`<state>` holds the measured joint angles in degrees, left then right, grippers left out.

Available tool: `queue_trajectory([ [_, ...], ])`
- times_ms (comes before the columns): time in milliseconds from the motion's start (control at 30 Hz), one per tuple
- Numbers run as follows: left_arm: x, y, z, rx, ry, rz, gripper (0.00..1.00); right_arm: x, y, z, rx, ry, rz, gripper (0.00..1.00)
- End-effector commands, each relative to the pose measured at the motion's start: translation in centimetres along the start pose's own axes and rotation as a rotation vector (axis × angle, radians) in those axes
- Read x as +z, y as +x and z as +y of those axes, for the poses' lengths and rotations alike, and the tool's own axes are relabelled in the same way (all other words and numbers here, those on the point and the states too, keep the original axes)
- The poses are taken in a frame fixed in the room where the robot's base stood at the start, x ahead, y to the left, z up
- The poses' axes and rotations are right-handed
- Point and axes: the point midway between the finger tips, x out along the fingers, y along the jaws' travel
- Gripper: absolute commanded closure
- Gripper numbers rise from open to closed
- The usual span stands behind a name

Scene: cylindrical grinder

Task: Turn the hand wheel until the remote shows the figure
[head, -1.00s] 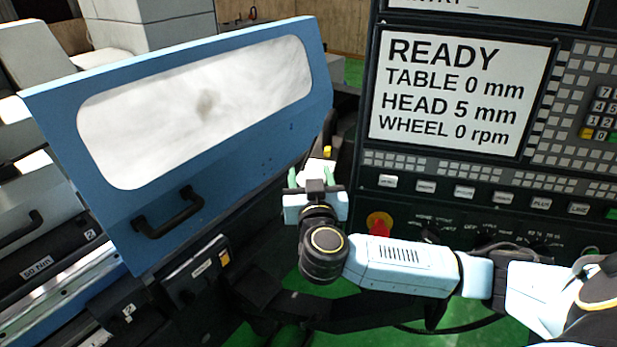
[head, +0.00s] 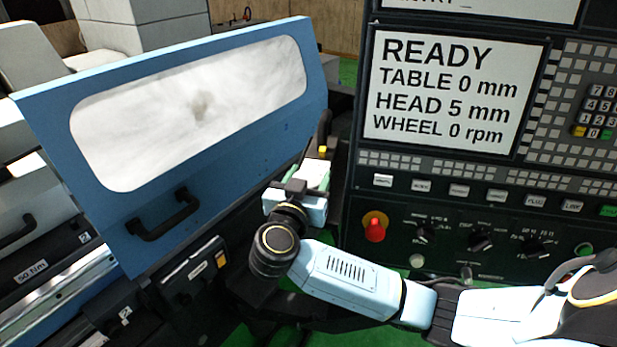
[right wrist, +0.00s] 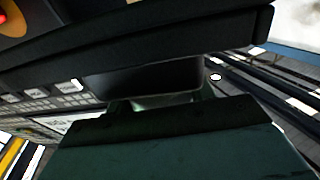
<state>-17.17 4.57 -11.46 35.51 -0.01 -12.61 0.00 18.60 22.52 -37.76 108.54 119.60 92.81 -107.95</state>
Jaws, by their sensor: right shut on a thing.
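My right gripper (head: 312,178) is beside the left edge of the control cabinet, behind its own wrist in the head view. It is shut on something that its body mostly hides. A pale greenish part (head: 317,173) shows at the fingers, with a small yellow piece (head: 322,151) just beyond; I cannot tell whether these belong to the remote. In the right wrist view a dark greenish block (right wrist: 190,150) fills the foreground, with a black part (right wrist: 145,82) beyond it. I cannot make out the hand wheel or any figure on the remote. My left gripper is out of view.
The cabinet screen (head: 455,95) reads READY, TABLE 0 mm, HEAD 5 mm, WHEEL 0 rpm. A red emergency button (head: 375,229) and knobs sit below it, close to my right arm. A blue machine door (head: 150,205) with a window and black handle stands left of the gripper.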

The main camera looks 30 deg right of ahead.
Motion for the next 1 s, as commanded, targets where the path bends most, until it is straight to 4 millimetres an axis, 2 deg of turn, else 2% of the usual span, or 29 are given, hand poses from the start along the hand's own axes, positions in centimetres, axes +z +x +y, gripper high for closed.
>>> queue_trajectory([
  [167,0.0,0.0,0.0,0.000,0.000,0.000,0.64,-0.2,0.0,0.0,0.000,0.003,0.005,0.70],
  [200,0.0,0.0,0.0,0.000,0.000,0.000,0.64,-0.2,0.0,0.0,0.000,0.003,0.005,0.46],
  [367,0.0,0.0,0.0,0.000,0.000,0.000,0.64,-0.1,0.0,0.0,-0.001,0.002,0.004,0.25],
  [733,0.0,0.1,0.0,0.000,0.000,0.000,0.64,0.0,-0.6,-0.1,-0.003,0.001,0.001,0.25],
  [867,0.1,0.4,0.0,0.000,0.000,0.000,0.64,0.2,-2.5,-0.1,-0.004,0.003,-0.002,0.25],
  [1000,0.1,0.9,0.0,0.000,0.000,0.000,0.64,0.2,-5.7,0.0,-0.004,0.004,-0.005,0.25],
])
